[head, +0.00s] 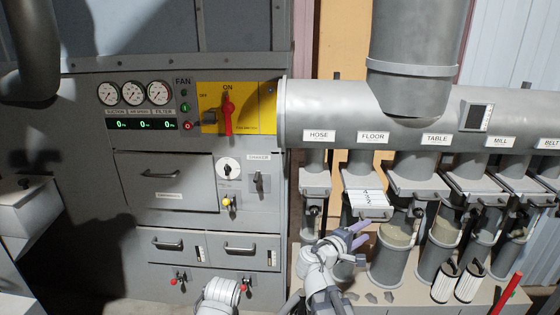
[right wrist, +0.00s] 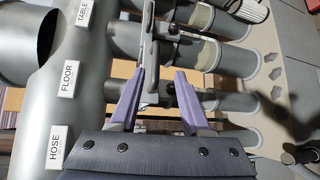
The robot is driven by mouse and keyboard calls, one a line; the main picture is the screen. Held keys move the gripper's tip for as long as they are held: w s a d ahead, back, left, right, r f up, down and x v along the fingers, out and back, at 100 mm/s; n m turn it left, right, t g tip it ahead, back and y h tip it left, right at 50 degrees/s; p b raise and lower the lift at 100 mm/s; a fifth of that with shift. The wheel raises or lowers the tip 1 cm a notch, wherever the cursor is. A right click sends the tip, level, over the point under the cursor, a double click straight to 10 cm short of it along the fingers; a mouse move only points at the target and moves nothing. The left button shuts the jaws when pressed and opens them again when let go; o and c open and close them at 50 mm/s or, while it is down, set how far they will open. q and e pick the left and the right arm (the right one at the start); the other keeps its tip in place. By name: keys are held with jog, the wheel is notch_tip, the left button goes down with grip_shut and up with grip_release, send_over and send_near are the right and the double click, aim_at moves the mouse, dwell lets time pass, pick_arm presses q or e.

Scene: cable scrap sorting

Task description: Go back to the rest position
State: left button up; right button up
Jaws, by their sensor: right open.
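My right gripper (head: 358,234) with purple fingers is in front of the pipe stubs, just below the FLOOR gate (head: 369,206). It also shows in the right wrist view (right wrist: 160,90), where its fingers are spread apart. A dark gate part and a grey pipe appear beyond and between the fingers; I cannot tell their distance from them. Nothing is seen held. My left gripper is not in view; a pale arm link shows at the bottom edge of the head view.
A large grey duct (head: 420,112) runs across, with labelled gates and pipes below. A control panel with a red switch lever (head: 227,115) stands left of it. Two pleated white cartridges (head: 446,280) stand at the lower right beside a red rod (head: 506,293). Dark scraps lie on the ledge.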

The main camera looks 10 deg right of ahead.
jog(key=s+a+f+m+g+y+p, duration=0.1)
jog(key=s+a+f+g+y, duration=0.2)
jog(key=a, duration=0.6)
jog(key=s+a+f+m+g+y+p, duration=0.1)
jog(key=s+a+f+y, duration=0.4)
jog(key=a, duration=0.5)
jog(key=s+a+f+m+g+y+p, duration=0.1)
jog(key=s+a+f+g+y, duration=0.3)
jog(key=s+a+f, duration=0.3)
jog(key=s+a, duration=0.2)
jog(key=a, duration=0.1)
jog(key=shift+m+g+y, duration=0.3)
jog(key=shift+m, duration=0.1)
